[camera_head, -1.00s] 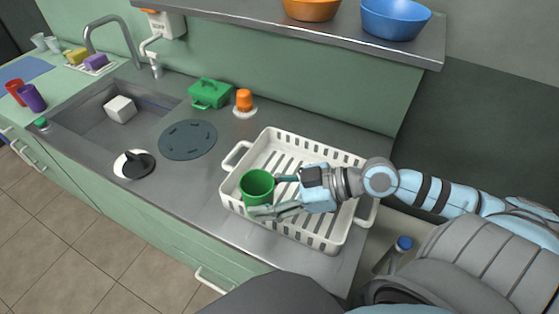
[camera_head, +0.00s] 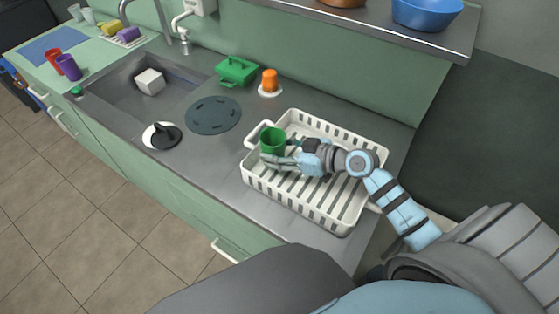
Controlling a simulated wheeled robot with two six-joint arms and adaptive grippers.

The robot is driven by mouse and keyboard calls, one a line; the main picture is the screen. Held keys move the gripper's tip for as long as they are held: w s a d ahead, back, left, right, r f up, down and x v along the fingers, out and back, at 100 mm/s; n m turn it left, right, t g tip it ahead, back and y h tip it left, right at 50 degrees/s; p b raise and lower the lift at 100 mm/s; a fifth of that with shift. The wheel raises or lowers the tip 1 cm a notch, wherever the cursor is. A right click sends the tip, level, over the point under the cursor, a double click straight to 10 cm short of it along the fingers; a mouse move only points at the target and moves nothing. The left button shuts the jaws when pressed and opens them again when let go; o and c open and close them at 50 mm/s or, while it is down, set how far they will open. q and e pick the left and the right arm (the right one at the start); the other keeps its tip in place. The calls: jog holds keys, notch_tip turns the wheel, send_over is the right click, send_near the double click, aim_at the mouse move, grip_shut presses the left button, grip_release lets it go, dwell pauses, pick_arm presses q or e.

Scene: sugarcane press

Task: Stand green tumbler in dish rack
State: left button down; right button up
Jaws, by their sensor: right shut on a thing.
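The green tumbler (camera_head: 272,141) is upright with its open mouth up, over the left end of the white dish rack (camera_head: 345,222), close to the rack's left handle. My right gripper (camera_head: 277,152) reaches in from the right and is shut on the tumbler, one finger along its near side. The far finger is mostly hidden. The tumbler's base is hidden behind the finger, so I cannot tell whether it touches the rack floor. My left gripper is not in view.
A green box (camera_head: 237,72) and an orange-topped shaker (camera_head: 269,82) stand behind the rack. A dark round mat (camera_head: 213,116), a black-and-white round item (camera_head: 162,135) and the sink (camera_head: 125,85) lie left. A metal shelf (camera_head: 440,35) overhangs the back.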

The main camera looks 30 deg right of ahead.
notch_tip(320, 180, down, 3)
jog(key=shift+f+b, duration=0.2)
jog(key=shift+b, duration=0.2)
jog(key=shift+w, duration=0.1)
jog(key=shift+f, duration=0.15)
jog(key=o, duration=1.3)
jog(key=shift+c, duration=0.2)
jog(key=shift+r, duration=0.2)
jog(key=v, duration=0.7)
jog(key=shift+s+d+r, duration=0.1)
jog(key=shift+s+d, duration=0.1)
jog(key=shift+s, duration=0.1)
jog(key=shift+a, duration=0.1)
